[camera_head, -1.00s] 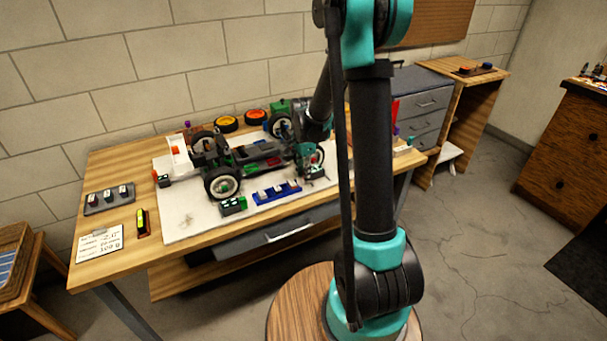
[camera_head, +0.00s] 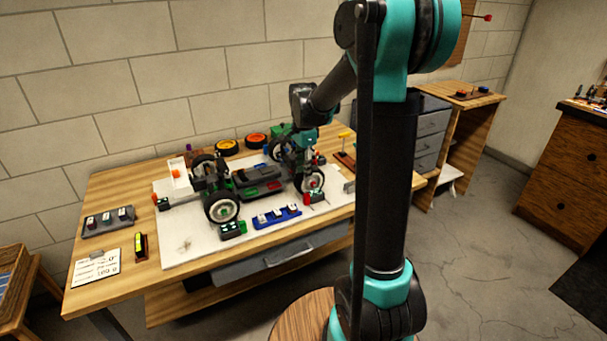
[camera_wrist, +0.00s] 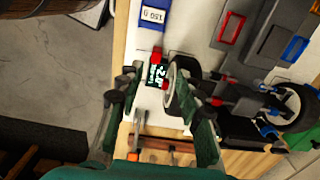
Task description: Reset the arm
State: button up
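My gripper (camera_head: 293,150) hangs above the right end of the RC racecar (camera_head: 254,183) on the workbench. In the wrist view my gripper (camera_wrist: 160,80) has its two fingers spread apart with nothing held between them. A car wheel (camera_wrist: 174,90) and a small display block reading about -2.0 (camera_wrist: 157,73) show below, between the fingers. In the head view that right-hand wheel (camera_head: 311,181) stands clear under the gripper. My arm is bent, its elbow up at the top of the picture.
The car rests on a white mat (camera_head: 190,245) on the wooden bench (camera_head: 118,190). A blue gauge block (camera_head: 277,215), loose orange-rimmed wheels (camera_head: 227,146) and a card (camera_head: 95,268) lie around it. Grey drawers (camera_head: 430,135) and a wooden shelf (camera_head: 480,130) stand to the right.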

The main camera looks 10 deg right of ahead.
jog(key=shift+s, duration=0.1)
jog(key=s+d+f+n+t, duration=0.2)
jog(key=s+f+n, duration=0.2)
jog(key=s+n, duration=0.3)
jog(key=s+d+f+n+t, duration=0.2)
jog(key=s+n, duration=0.5)
jog(key=s, duration=0.9)
jog(key=shift+d+f, duration=0.55)
jog(key=shift+f, duration=0.35)
